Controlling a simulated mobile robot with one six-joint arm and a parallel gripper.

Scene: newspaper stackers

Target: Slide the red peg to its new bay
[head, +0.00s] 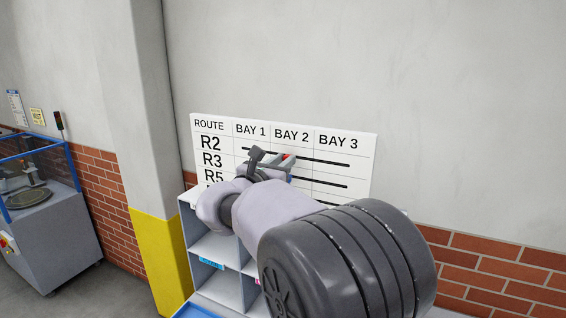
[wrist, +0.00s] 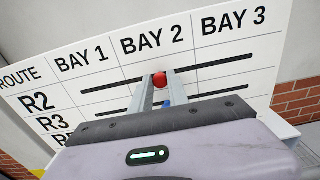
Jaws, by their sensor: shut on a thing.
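The red peg (wrist: 159,79) shows in the wrist view between my gripper's fingertips, under the BAY 2 heading and on the top slot line, in the R2 row. My gripper (wrist: 158,87) is shut on it. In the head view, a bit of the red peg (head: 287,156) shows at my gripper (head: 284,161), in the BAY 2 column. The white route board (head: 345,140) has headings ROUTE, BAY 1, BAY 2 and BAY 3, and dark horizontal slots. A blue peg (wrist: 167,103) shows lower, partly behind my fingers. My arm hides the board's lower middle in the head view.
A grey shelf unit with compartments (head: 212,244) stands below the board, partly behind my arm. A yellow-based pillar (head: 158,250) stands left of it. A blue-framed machine (head: 50,230) is farther left. The wall right of the board is clear.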

